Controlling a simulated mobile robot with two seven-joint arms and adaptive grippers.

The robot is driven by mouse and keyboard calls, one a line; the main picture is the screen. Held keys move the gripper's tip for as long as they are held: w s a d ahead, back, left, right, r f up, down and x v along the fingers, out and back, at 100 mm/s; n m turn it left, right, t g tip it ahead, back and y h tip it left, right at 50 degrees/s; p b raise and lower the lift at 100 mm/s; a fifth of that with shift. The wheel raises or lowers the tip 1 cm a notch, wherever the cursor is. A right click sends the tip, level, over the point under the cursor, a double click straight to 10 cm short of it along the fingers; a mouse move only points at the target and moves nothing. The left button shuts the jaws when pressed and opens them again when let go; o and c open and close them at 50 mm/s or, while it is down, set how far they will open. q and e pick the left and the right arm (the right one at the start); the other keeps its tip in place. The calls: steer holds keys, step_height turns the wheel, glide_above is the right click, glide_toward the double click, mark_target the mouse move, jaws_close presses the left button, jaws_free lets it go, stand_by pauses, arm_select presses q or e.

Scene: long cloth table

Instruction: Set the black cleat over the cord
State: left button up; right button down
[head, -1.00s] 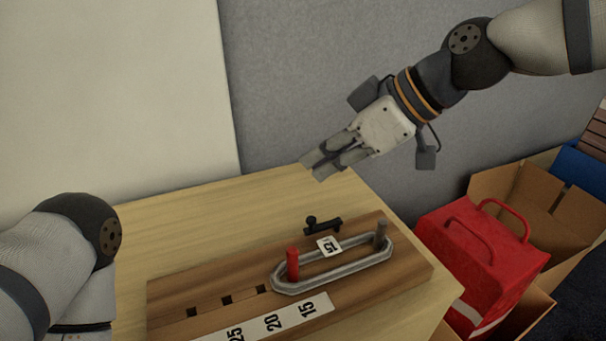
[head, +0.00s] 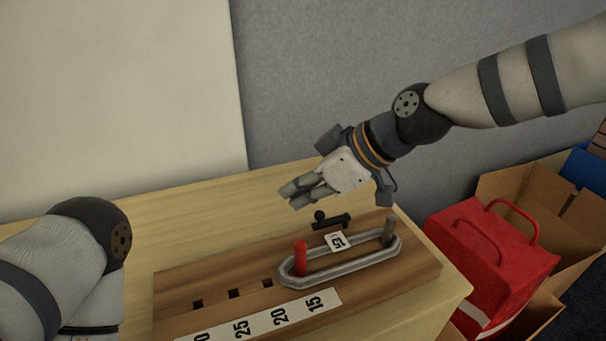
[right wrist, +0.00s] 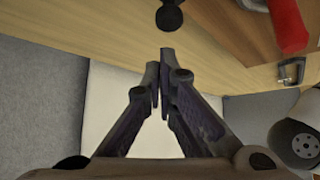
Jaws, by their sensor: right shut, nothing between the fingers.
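The black cleat (head: 332,221), a short bar with a round knob, lies at the back edge of the wooden board. In the right wrist view the cleat (right wrist: 168,15) shows partly, on pale wood beyond the fingertips. The grey cord (head: 340,272) forms a long loop around a red peg (head: 300,258) and a grey peg (head: 389,232). My right gripper (head: 292,196) is shut and empty, above the table, up and left of the cleat. Its fingertips (right wrist: 162,52) meet in the right wrist view. My left arm shows at the left; its gripper is out of sight.
The board (head: 185,320) has several square holes and a number strip (head: 262,322). A white tag (head: 338,241) marked 15 is inside the loop. A red bag (head: 490,255) and cardboard boxes (head: 515,190) stand right of the table (head: 190,215). A wall rises behind.

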steer(key=shift+s+d+r, duration=0.15)
steer(key=shift+s+d, duration=0.1)
steer(key=shift+d, duration=0.25)
steer(key=shift+s+d+r, duration=0.1)
steer(key=shift+s+d, duration=0.1)
steer(key=shift+d, duration=0.25)
arm_select(q)
steer(key=shift+w+r, duration=0.3)
steer(key=shift+r, duration=0.1)
arm_select(e)
steer(key=shift+d+f, duration=0.1)
steer(key=shift+f, duration=0.1)
arm_select(q)
steer(key=shift+s+f, duration=0.25)
steer(key=shift+s, duration=0.1)
arm_select(e)
steer(key=shift+s+n+g, duration=0.3)
steer(key=shift+n, duration=0.3)
